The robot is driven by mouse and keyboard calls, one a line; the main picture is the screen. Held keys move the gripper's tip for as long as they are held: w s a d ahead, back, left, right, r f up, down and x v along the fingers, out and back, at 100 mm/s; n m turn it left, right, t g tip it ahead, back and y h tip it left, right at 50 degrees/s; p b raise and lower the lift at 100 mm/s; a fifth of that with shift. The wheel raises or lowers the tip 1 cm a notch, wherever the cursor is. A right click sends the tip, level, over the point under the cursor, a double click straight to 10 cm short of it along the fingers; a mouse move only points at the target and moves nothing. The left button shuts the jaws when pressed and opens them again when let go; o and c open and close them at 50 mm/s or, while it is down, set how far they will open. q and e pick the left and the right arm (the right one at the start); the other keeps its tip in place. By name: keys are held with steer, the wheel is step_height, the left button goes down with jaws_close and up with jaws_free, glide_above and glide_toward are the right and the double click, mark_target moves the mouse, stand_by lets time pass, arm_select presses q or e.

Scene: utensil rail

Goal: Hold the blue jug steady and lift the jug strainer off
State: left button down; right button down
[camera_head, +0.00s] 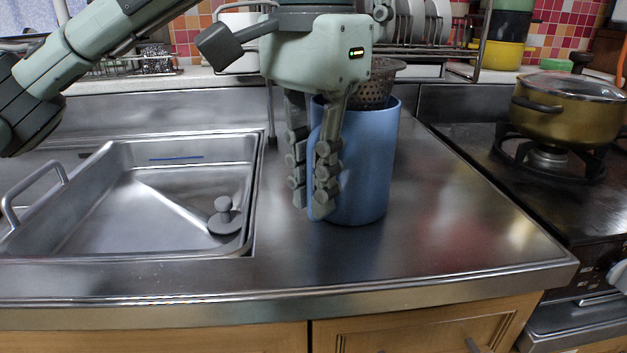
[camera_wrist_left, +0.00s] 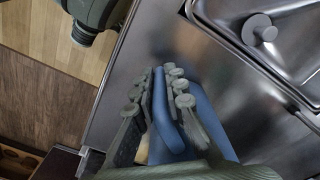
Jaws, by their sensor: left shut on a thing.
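The blue jug (camera_head: 372,165) stands upright on the steel counter between the sink and the stove. The jug strainer (camera_head: 372,92), a brown perforated basket, sits in the jug's mouth, partly hidden behind my left gripper. My left gripper (camera_head: 314,205) points down at the jug's left side, its fingers shut around the jug's handle. In the left wrist view the blue handle (camera_wrist_left: 165,115) lies between the two fingers. My right gripper is not in the head view; a green-grey part of my body shows at the top left of the left wrist view.
A steel sink (camera_head: 150,240) with a grey plug (camera_head: 224,215) is to the left. A brass pot (camera_head: 565,112) stands on the stove at right. A dish rack (camera_head: 425,50) with plates is behind. The counter right of the jug is clear.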

arm_select(q)
steer(key=shift+f, duration=0.15)
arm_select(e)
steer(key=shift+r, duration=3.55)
arm_select(q)
steer(key=c, duration=1.5)
jaws_free()
steer(key=shift+r, duration=0.3)
